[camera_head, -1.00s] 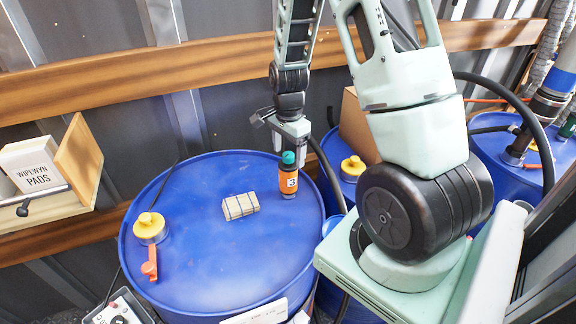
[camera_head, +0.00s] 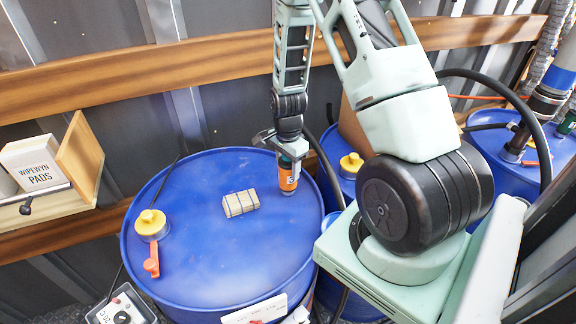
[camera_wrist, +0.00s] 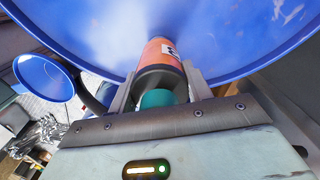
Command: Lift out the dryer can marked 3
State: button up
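The dryer can (camera_head: 288,179) is an orange can with a dark base and a white label reading 3. It stands upright on the blue drum's (camera_head: 200,265) lid, towards the back right.
A strapped bundle of blocks (camera_head: 240,203) lies left of the can. A yellow cap (camera_head: 151,223) and a red-orange lever (camera_head: 152,262) are at the lid's left. A wooden box with white pads (camera_head: 38,165) is far left. Another drum (camera_head: 490,150) is behind right.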

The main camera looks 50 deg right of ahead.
jog(key=shift+c, duration=0.9)
jog(key=shift+r+p, duration=3.15)
jog(key=shift+r, duration=0.9)
